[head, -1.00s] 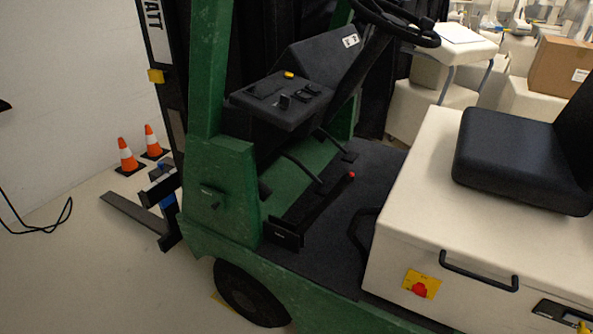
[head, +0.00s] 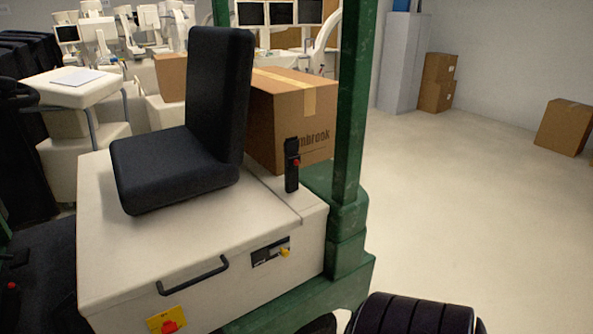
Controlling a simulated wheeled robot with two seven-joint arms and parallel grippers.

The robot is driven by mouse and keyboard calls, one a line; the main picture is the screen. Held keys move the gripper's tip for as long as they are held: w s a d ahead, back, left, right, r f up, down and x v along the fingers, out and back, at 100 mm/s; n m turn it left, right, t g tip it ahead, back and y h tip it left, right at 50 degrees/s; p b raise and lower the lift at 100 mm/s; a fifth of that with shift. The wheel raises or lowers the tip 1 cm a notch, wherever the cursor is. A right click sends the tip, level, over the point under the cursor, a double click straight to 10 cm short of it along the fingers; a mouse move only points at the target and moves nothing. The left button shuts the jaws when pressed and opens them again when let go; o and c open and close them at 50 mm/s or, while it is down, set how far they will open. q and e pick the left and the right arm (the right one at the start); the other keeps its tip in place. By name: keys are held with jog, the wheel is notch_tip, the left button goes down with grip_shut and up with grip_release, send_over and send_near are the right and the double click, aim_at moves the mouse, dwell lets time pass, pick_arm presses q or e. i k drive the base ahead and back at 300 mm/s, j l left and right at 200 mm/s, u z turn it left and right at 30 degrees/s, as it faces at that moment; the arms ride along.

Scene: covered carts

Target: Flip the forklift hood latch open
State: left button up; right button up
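The forklift's cream hood (head: 150,235) lies closed under the black seat (head: 190,150) in the head view. Its side panel carries a black handle bar (head: 192,280). To the right of the handle is a small black plate (head: 265,255) with a yellow knob (head: 285,252). A black upright lever piece (head: 291,170) with a red button stands at the hood's rear. I cannot tell for sure which of these is the latch. Neither of my grippers is in view.
A red knob on a yellow plate (head: 166,321) sits low on the hood side. A green post (head: 352,100) rises at the rear. A cardboard box (head: 290,115) stands behind the seat. Open floor (head: 470,200) lies to the right.

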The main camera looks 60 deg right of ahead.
aim_at(285, 253)
jog(key=z, duration=1.75)
